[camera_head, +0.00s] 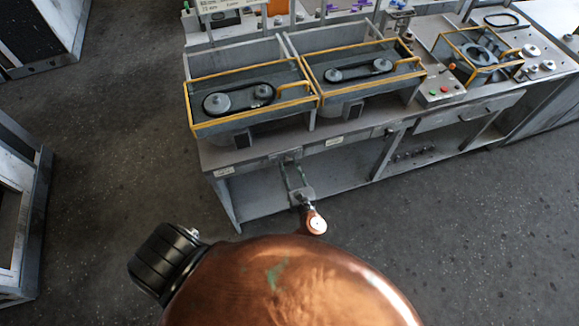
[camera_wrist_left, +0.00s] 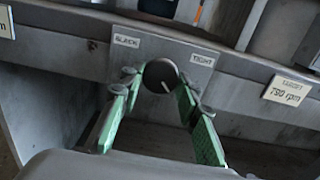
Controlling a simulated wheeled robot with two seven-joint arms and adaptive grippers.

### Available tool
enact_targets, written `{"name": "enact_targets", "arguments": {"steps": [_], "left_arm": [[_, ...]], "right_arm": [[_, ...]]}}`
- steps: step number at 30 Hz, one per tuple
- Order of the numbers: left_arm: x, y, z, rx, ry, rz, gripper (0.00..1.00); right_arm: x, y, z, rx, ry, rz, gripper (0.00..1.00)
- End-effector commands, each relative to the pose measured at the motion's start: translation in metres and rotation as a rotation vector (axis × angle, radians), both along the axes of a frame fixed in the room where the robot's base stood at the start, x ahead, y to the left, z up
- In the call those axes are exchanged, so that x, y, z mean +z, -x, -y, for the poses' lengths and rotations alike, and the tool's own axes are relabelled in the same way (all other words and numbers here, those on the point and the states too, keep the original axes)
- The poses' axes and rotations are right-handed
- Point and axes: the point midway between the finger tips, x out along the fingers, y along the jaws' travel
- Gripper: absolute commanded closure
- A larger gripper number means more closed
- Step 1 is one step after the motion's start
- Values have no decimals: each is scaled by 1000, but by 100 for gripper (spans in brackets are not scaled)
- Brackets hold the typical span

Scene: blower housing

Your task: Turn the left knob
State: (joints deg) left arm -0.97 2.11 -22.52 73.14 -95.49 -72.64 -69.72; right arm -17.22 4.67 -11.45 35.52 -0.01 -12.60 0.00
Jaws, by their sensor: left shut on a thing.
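The knob (camera_wrist_left: 160,74) is a dark round dial with a light pointer mark. In the left wrist view it sits on a grey plate between the labels SLACK (camera_wrist_left: 127,41) and TIGHT (camera_wrist_left: 202,60). My left gripper (camera_wrist_left: 160,88) has green-padded fingers on both sides of the knob, closed on it. In the head view my left gripper (camera_head: 291,164) reaches the front edge of the bench (camera_head: 262,154), below the left belt unit (camera_head: 254,97). The knob itself is hidden there. My right gripper is not in view.
A second belt unit (camera_head: 358,71) stands right of the left one. The floor in front is clear.

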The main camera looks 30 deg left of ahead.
Motion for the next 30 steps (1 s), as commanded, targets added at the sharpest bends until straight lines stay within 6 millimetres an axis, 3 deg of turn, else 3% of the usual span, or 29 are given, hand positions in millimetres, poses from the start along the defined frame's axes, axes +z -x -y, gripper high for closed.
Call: {"name": "enact_targets", "arguments": {"steps": [30], "left_arm": [[-3, -2, 2, -1, 576, 674, 94]], "right_arm": [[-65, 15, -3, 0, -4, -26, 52]]}}
